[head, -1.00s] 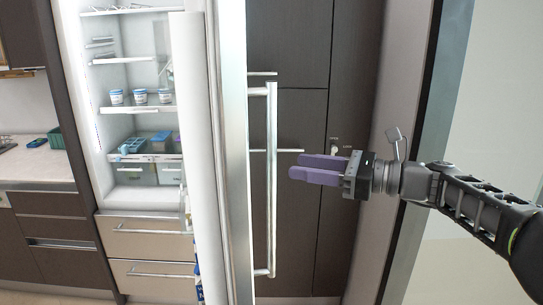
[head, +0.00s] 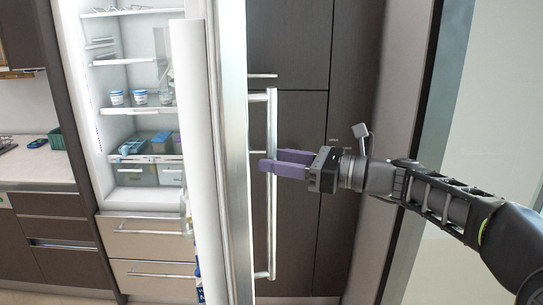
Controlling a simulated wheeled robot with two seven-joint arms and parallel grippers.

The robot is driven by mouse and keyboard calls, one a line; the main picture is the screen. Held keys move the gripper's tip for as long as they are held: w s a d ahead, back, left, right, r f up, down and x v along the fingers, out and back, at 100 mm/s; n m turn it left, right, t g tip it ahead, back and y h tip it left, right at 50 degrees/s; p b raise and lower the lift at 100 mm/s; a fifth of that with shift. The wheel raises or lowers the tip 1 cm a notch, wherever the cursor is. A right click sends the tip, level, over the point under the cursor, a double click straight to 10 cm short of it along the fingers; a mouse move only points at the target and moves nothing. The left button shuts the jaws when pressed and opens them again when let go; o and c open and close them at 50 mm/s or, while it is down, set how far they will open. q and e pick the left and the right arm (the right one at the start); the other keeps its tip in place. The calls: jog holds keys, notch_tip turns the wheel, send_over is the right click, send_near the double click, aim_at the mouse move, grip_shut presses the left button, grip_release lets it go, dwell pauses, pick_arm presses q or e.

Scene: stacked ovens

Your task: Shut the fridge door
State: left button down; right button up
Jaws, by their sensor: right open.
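The fridge (head: 128,205) stands open at the left, its lit white inside in view. Its door (head: 231,150) is swung out toward me and shows nearly edge-on. A long vertical metal handle (head: 272,235) runs down the door's outer side. My right gripper (head: 268,161) is open, with purple fingers pointing left. Its fingertips overlap the handle in the picture, on the outer side of the door; I cannot tell whether they touch it. My left gripper is out of view.
Fridge shelves hold several small tubs (head: 139,97) and, lower down, bins (head: 150,172). Drawers (head: 150,238) sit below. A counter (head: 35,165) is at the far left. Dark tall cabinets (head: 300,220) stand behind the door, and a wall edge (head: 425,110) is at right.

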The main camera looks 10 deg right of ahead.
jog(key=shift+w+a, duration=0.35)
jog(key=shift+a, duration=0.2)
grip_shut()
dwell(1.1)
